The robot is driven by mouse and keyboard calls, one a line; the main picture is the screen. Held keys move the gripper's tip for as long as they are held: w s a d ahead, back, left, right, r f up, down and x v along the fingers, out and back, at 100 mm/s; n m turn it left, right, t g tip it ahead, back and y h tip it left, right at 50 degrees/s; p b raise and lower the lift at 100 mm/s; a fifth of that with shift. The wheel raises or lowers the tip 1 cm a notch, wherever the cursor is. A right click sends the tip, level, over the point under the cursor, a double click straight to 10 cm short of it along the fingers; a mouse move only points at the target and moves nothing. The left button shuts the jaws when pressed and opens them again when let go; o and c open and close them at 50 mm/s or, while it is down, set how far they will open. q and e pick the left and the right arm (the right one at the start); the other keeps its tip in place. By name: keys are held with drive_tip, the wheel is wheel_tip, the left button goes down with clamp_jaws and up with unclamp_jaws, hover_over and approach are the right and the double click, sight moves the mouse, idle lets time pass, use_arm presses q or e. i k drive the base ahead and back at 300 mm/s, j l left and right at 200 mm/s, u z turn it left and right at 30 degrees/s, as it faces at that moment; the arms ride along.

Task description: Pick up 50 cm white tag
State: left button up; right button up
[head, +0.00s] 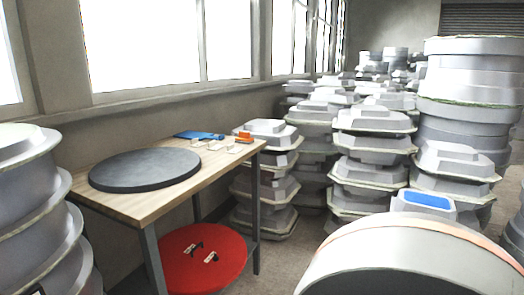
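Small white tag-like pieces lie on the wooden table; one (233,149) is near the right back end, beside a pale piece (197,143). Two more small white tag-like pieces, one at the left (197,245) and one at the right (211,257), lie with small black parts on a red disc below the tabletop. No size marking can be read on any of them, so I cannot tell which is the 50 cm tag. Neither of my grippers shows in the head view.
The wooden table (140,207) bears a large dark disc (146,169), a blue item (199,135) and an orange item (244,137). The red disc (205,270) is under it. Stacked grey moulds stand left (30,220) and right (372,140); a large curved mould (400,260) fills the front right.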

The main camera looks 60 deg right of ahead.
sight(230, 148)
drive_tip(key=z, duration=1.7)
drive_tip(key=i+l+u, duration=0.1)
drive_tip(key=i+l, duration=1.25)
drive_tip(key=l+u, duration=0.05)
drive_tip(key=l, duration=0.05)
